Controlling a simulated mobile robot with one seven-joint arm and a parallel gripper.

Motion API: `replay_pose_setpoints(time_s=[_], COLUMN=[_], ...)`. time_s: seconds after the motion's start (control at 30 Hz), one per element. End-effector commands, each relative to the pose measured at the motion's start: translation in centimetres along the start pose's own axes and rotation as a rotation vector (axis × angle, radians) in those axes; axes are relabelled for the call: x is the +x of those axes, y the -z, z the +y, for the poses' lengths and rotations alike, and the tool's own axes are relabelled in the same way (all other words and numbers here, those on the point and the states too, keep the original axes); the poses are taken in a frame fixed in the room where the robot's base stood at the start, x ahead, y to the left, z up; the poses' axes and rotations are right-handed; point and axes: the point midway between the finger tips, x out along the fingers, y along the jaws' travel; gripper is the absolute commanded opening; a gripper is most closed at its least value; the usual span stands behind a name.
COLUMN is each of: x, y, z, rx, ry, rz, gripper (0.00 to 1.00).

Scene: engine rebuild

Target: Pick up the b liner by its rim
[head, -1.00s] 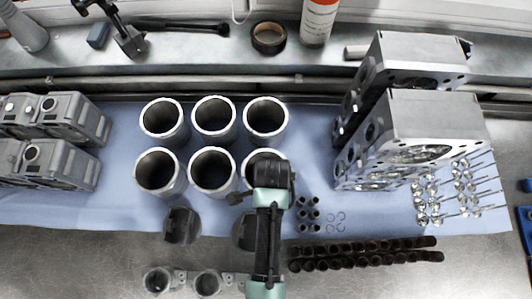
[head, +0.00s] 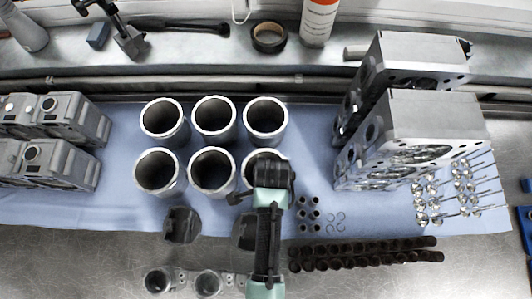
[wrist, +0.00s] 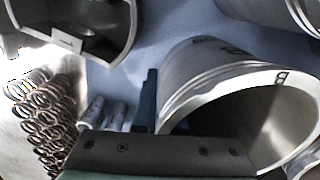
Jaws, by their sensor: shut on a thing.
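The b liner (wrist: 235,88) is a grey metal cylinder with a letter B on its pale rim; it fills the right of the wrist view. In the head view it is the front right liner of the group (head: 247,161), mostly hidden under my arm. My gripper (wrist: 150,98) is at the liner's near rim, with one dark finger showing along the outer wall. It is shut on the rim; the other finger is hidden. I cannot tell whether the liner is clear of the cloth.
Several other liners (head: 213,117) stand upright close behind and to the left on the blue cloth (head: 120,195). Cylinder heads (head: 430,120) and valves (head: 460,190) are to the right. Springs (head: 360,252), dark pistons (head: 182,226) and bearing parts (head: 158,281) lie in front.

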Motion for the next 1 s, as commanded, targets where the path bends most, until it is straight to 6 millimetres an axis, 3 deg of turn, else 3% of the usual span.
replay_pose_setpoints(time_s=[0.57, 0.73, 1.0], x=[-1.1, -3.7, -10.4], y=[0.0, 0.1, 0.1], z=[-0.1, -0.2, -0.3], rx=[0.000, 0.000, 0.000], ry=[0.003, 0.007, 0.008], rz=[0.001, 0.002, 0.003], gripper=[0.00, 0.00, 0.00])
